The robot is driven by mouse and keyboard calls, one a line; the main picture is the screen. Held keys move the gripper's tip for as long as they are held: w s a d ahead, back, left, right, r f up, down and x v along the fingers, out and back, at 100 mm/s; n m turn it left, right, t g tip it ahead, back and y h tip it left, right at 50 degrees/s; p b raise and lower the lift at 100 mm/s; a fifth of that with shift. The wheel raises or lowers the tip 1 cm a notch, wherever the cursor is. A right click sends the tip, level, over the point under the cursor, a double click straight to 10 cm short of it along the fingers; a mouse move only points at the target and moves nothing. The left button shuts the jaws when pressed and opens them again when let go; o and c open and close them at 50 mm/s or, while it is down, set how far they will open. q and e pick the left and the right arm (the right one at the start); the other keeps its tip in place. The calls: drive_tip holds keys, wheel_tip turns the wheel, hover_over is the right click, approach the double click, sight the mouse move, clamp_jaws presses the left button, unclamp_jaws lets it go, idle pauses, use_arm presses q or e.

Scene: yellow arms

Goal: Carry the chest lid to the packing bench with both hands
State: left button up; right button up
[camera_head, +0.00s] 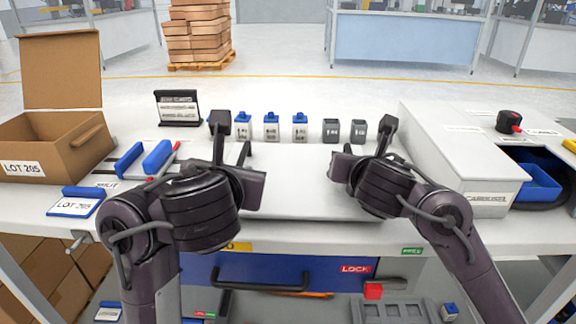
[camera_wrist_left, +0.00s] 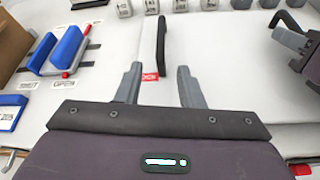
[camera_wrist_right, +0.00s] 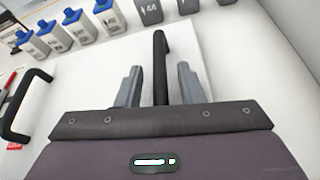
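The chest lid (camera_head: 290,190) is a flat pale grey panel lying in the middle of the white worktop in front of me. It carries two black bar handles. My left gripper (camera_head: 232,152) is open at the left handle (camera_wrist_left: 161,45); in the left wrist view that handle runs ahead of the fingers, its near end between the fingertips. My right gripper (camera_head: 366,152) is open around the right handle (camera_wrist_right: 160,65), with a gap on each side in the right wrist view. My arms hide part of the lid in the head view. I cannot tell which surface is the packing bench.
Several small blue-capped bottles (camera_head: 271,127) and grey containers (camera_head: 331,130) stand behind the lid. An open cardboard box (camera_head: 50,140) stands left, a white cabinet (camera_head: 460,150) right. A blue front with a LOCK label (camera_head: 355,268) is below. Stacked cartons (camera_head: 197,35) stand behind on open floor.

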wheel_tip(320, 180, up, 4)
hover_over(362, 211)
drive_tip(key=shift+r, duration=0.1)
idle(0.4)
